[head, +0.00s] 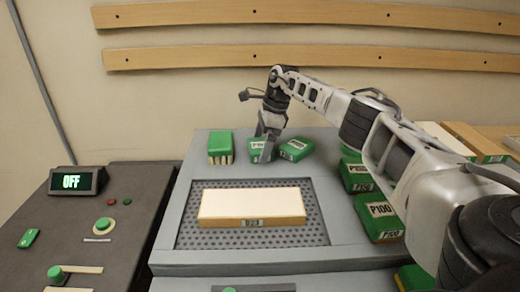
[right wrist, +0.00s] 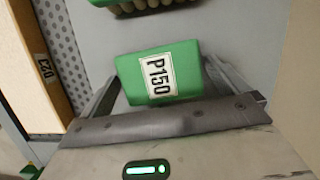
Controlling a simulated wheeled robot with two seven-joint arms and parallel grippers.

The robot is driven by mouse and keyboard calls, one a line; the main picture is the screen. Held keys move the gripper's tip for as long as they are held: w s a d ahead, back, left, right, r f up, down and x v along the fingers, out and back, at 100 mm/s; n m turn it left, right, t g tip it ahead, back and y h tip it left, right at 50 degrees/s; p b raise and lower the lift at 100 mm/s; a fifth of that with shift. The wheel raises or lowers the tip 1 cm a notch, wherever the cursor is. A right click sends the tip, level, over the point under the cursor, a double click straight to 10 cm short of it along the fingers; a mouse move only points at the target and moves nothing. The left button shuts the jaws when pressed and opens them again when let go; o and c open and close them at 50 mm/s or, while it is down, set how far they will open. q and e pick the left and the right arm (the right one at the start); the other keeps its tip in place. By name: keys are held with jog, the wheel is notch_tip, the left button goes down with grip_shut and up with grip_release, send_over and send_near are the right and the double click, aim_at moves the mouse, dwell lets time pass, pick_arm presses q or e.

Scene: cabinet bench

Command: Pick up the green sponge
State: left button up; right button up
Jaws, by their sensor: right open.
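A green sponge-like block labelled P150 (head: 259,156) lies on the grey bench top behind the perforated panel. In the right wrist view the same block (right wrist: 185,58) lies between my two open fingers. My right gripper (head: 266,134) reaches down over this block in the head view and hides part of it. The fingers (right wrist: 165,88) stand either side of it; I cannot tell whether they touch it. A second green labelled block (head: 297,149) lies just right of it. My left gripper is not in view.
A green brush-like block with pale bristles (head: 220,147) stands left of the P150 block; its edge shows in the right wrist view (right wrist: 103,2). A pale wooden board (head: 250,203) lies on the perforated panel (head: 315,232). Several green P100 blocks (head: 378,215) are stacked at right.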

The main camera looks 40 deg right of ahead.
aim_at(257, 145)
jog(key=c, duration=0.8)
jog(key=shift+o, duration=0.2)
jog(key=shift+r, duration=0.4)
notch_tip(257, 145, up, 2)
jog(key=shift+r, duration=0.15)
jog(key=s+a+r+b, duration=0.1)
jog(key=s+a+r, duration=0.1)
jog(key=s+r, duration=0.3)
jog(key=s+a+r+b, duration=0.1)
jog(key=s+a+r, duration=0.2)
jog(key=s, duration=0.5)
jog(key=shift+a+r, duration=0.3)
jog(key=shift+r, duration=0.6)
